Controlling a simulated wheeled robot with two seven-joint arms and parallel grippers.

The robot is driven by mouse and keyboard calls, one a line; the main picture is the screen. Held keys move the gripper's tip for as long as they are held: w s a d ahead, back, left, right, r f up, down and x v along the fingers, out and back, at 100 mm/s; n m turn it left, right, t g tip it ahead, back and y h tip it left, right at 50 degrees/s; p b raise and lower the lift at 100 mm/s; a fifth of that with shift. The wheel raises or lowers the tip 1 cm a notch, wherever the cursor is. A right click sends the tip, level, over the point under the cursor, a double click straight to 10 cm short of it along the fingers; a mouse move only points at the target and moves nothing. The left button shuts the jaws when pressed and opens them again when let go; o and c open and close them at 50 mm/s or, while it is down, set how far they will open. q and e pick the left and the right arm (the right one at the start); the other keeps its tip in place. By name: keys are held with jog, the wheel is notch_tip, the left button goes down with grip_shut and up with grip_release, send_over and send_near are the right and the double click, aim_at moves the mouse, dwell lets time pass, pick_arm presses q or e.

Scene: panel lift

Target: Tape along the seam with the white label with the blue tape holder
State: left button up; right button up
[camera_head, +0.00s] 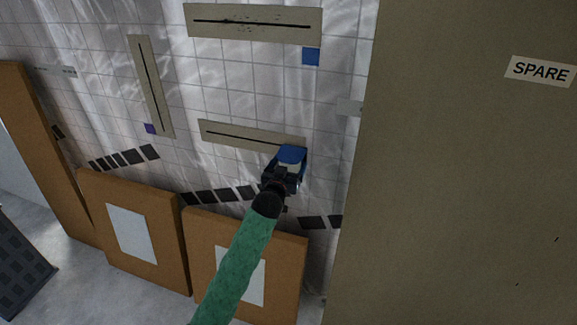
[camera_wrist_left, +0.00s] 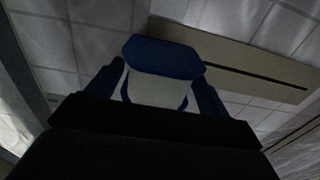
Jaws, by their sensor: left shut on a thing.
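My left gripper (camera_head: 283,176) is shut on the blue tape holder (camera_head: 292,155), which has a pale part below its blue top. The holder also shows between the fingers in the left wrist view (camera_wrist_left: 160,60). It overlaps the right end of the lower beige strip (camera_head: 235,136) with a dark seam; I cannot tell whether it touches. A strip with a seam also shows in the left wrist view (camera_wrist_left: 240,68). No white label shows clearly by this seam; the holder and gripper cover its right end. My right gripper is out of view.
An upper seam strip (camera_head: 255,32) has a blue label (camera_head: 311,56); an upright strip (camera_head: 151,85) has a purple one (camera_head: 150,128). Brown boards (camera_head: 165,200) lean below the tiled wall. A large panel marked SPARE (camera_head: 541,71) stands close on the right.

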pick_arm(q)
jog(key=shift+x, duration=0.95)
jog(key=shift+a, duration=0.1)
jog(key=shift+w+a+r, duration=0.1)
jog(key=shift+w+a, duration=0.1)
jog(key=shift+a, duration=0.45)
jog(key=shift+w+a, duration=0.2)
jog(key=shift+a, duration=0.5)
jog(key=w+a, duration=0.3)
jog(key=a, duration=0.7)
jog(key=w+a, duration=0.4)
jog(key=a, duration=0.7)
jog(key=w+a, duration=0.3)
jog(key=a, duration=0.7)
jog(key=shift+w, duration=0.25)
jog(key=shift+a+b, duration=0.15)
jog(key=shift+b, duration=0.15)
jog(key=shift+c, duration=0.3)
dwell(1.8)
